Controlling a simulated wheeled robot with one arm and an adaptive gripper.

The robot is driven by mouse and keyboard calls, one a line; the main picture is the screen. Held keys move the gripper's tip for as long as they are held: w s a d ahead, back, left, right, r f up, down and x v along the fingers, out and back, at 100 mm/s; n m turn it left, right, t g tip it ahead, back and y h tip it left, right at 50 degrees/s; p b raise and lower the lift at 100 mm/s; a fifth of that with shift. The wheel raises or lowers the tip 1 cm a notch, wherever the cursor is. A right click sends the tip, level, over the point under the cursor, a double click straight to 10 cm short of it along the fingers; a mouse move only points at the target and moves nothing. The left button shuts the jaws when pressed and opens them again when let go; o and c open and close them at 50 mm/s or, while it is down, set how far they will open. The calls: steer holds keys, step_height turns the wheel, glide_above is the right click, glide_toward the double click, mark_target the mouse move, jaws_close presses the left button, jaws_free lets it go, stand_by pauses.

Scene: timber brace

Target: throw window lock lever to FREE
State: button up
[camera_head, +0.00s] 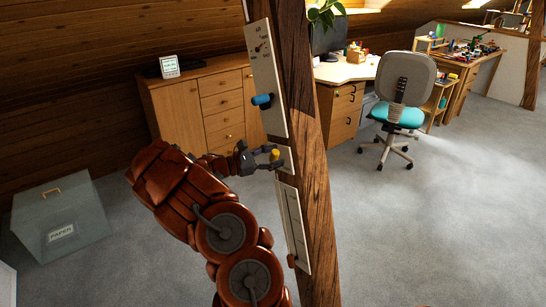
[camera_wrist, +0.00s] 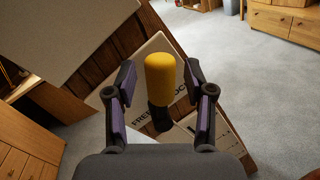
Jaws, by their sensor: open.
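The window lock lever (camera_wrist: 160,78) has a yellow rounded knob on a dark stem. It stands out from a small pale plate (camera_wrist: 150,52) on the timber post. Black letters on the plate read FREE at the left of the stem, and the partly covered word at its right looks like LOCK. The yellow knob also shows in the head view (camera_head: 275,154). My gripper (camera_head: 268,153) is open, with one finger on each side of the knob. In the wrist view, gaps show between the knob and both padded fingers (camera_wrist: 158,90). Contact is not visible.
Above the plate, a panel (camera_head: 262,60) carries a dial and a blue handle (camera_head: 262,100). Below it is a slotted panel (camera_head: 292,225) with a reddish knob (camera_head: 291,261). The timber post (camera_head: 312,170) stands right beside my arm. A cabinet (camera_head: 185,108) stands behind; open carpet lies right.

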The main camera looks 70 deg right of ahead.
steer(key=shift+c, duration=0.3)
jaws_close()
stand_by(0.3)
